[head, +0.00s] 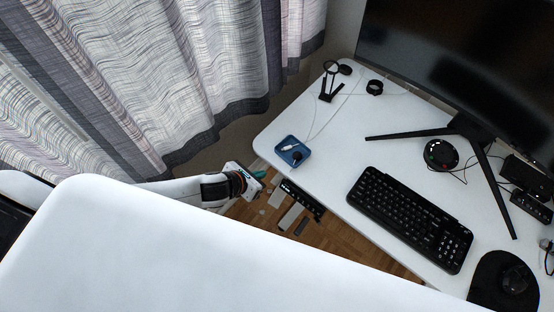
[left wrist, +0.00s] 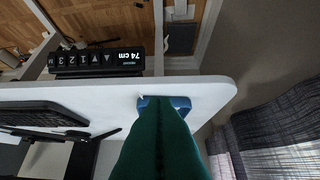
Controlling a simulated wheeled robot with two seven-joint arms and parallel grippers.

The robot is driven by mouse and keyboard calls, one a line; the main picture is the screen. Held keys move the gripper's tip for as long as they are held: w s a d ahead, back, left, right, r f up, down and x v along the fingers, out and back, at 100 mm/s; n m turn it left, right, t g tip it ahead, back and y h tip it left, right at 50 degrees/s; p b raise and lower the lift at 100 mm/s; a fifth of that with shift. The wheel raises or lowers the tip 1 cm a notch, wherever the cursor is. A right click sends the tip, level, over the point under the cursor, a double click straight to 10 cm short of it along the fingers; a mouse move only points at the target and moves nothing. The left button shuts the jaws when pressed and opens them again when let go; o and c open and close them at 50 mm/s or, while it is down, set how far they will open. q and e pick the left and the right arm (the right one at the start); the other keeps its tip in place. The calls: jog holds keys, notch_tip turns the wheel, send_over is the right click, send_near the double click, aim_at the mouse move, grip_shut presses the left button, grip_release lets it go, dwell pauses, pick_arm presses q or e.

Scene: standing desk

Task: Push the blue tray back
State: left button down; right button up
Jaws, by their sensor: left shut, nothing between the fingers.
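The blue tray (head: 280,156) is a small square tray near the left front edge of the white desk. It holds a white cable end and a dark round item. In the left wrist view the tray (left wrist: 182,102) shows partly, just beyond the green fingers. My left gripper (head: 260,175) is in front of the desk's edge, to the lower left of the tray and seemingly apart from it. Its green fingers (left wrist: 160,140) are shut with nothing between them and point towards the tray. The right gripper is not in view.
The white desk (head: 338,215) has a black keyboard (head: 410,218) right of the tray and a small black stand (head: 328,88) behind it. A monitor (head: 470,65) stands at the back. A height control panel (left wrist: 97,60) reads 74 cm. A curtain (head: 160,80) hangs left.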

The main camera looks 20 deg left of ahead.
aim_at(301, 143)
pick_arm(q)
jog(key=x, duration=0.7)
jog(key=shift+w+a, duration=0.1)
jog(key=shift+w+d+r+p, duration=0.1)
jog(key=shift+w+d+p, duration=0.2)
jog(key=shift+w, duration=0.25)
jog(key=shift+w+d+r+p, duration=0.1)
jog(key=shift+w+d+p, duration=0.15)
jog(key=shift+w, duration=0.35)
jog(key=shift+w+d+f, duration=0.1)
jog(key=shift+w, duration=0.35)
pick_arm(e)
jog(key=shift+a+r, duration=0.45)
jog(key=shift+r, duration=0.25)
pick_arm(q)
jog(key=w+d+b, duration=0.1)
jog(key=w, duration=0.2)
jog(key=w+d+b, duration=0.1)
jog(key=w, duration=0.2)
jog(key=w+d+b, duration=0.1)
jog(key=w, duration=0.2)
jog(key=shift+d+f, duration=0.2)
jog(key=shift+d, duration=0.1)
jog(key=shift+w+d+r, duration=0.1)
jog(key=shift+w, duration=0.25)
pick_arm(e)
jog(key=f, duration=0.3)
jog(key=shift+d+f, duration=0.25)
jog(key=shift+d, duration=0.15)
